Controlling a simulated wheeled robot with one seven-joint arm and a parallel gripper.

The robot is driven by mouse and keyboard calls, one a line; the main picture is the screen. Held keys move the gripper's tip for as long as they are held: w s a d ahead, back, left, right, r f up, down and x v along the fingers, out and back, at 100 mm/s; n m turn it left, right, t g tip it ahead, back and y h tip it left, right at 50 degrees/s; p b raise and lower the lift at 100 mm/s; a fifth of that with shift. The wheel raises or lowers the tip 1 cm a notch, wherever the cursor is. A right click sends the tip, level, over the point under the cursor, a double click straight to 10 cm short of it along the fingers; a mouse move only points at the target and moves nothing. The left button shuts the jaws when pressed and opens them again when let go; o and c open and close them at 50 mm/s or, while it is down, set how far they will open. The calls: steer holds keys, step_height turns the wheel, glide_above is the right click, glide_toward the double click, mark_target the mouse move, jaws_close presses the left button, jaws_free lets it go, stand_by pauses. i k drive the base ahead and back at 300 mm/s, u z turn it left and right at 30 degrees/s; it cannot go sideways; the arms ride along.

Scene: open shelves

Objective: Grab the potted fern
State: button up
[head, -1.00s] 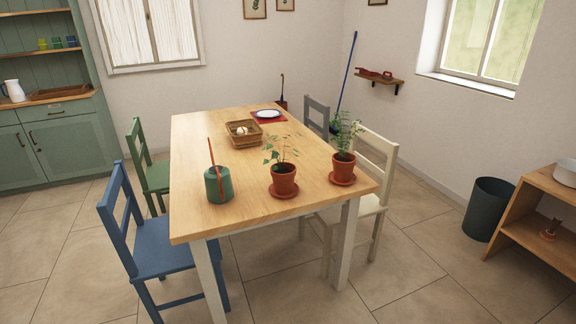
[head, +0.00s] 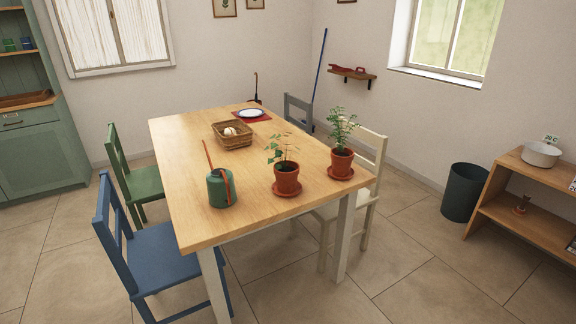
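Two potted plants in terracotta pots on saucers stand near the right front corner of the wooden table (head: 205,228). The right plant (head: 342,136) has dense, feathery, fern-like green leaves and stands close to the table's right edge. The left plant (head: 286,177) has sparser, broader leaves on thin stems. Both are upright and apart from each other. My gripper is not in view.
A dark bin (head: 463,192) and low shelf (head: 530,222) stand right. Floor in front is clear.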

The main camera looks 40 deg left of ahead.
mark_target(340, 169)
steer(key=u, duration=1.3)
steer(key=i, duration=1.5)
